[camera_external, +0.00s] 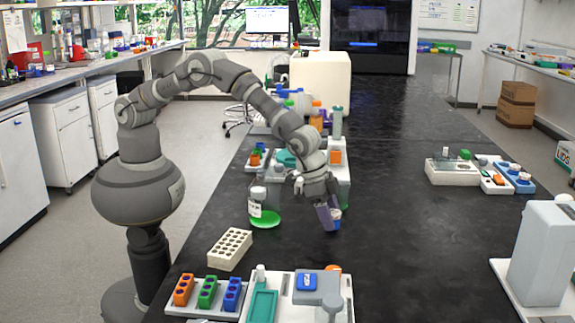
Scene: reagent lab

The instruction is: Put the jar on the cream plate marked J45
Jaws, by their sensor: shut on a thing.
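My gripper (329,216) points down over the black bench, right of the green-bottomed bottle. It is shut on a small jar (336,220), of which a blue part and an orange-brown part show beside the purple-grey fingers. The fingers hide the rest of the jar. It is low, at or just above the bench top; I cannot tell if it touches. I cannot read a J45 mark anywhere. A cream block with rows of holes (229,248) lies left of my gripper, but I cannot tell whether it is the named plate.
A clear bottle with green at its base (258,204) stands left of my gripper. A white tray with a teal piece and a blue block (342,283) is in front, beside a rack of coloured blocks (209,292). A grey device (545,253) stands right. The bench's middle right is clear.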

